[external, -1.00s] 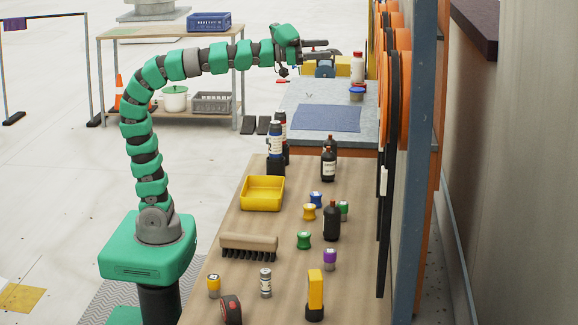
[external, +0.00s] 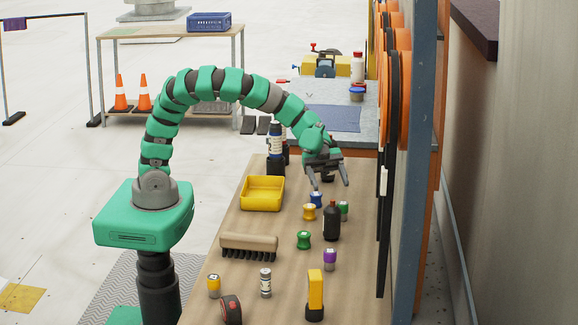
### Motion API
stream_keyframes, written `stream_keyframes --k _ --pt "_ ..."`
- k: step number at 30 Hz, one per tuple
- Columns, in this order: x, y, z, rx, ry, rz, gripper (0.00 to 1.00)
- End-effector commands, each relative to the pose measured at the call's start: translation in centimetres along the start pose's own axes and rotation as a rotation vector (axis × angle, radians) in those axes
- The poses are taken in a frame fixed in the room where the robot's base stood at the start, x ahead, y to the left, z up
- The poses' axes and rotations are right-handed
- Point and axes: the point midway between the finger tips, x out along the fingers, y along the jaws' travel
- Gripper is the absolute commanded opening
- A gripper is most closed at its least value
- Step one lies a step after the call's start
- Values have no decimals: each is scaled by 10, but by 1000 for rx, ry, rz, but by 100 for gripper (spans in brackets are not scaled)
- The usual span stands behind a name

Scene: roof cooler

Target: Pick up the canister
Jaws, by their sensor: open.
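My gripper (external: 331,185) points down with its two fingers apart and nothing between them. It is over the far half of the wooden bench (external: 230,225), above and just behind a dark bottle (external: 332,222) in the picture. Several small containers could be the canister; I cannot tell which one is meant. A grey and white cylinder (external: 265,284) stands upright near the front, well away from my gripper. Small blue (external: 316,199), orange (external: 309,212) and green (external: 303,240) spool-shaped pieces stand below and left of my gripper.
A yellow tray (external: 262,193) and a brush (external: 249,244) lie left on the bench. A yellow-topped tool (external: 315,292), a purple-topped piece (external: 330,259) and a red and black tape measure (external: 231,309) are nearer. A rack with orange discs (external: 397,95) borders the right side.

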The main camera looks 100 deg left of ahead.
Motion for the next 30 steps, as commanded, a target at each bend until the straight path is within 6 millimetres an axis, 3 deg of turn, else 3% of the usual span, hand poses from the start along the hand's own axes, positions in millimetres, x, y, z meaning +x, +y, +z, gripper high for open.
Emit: stream_keyframes --k 4,10,21,30 --pt "2 15 12 -46 -11 65 68" --pt "9 17 14 -48 -12 69 68" --pt "72 21 15 -46 -12 69 68" --pt "90 21 14 -46 -11 65 68"
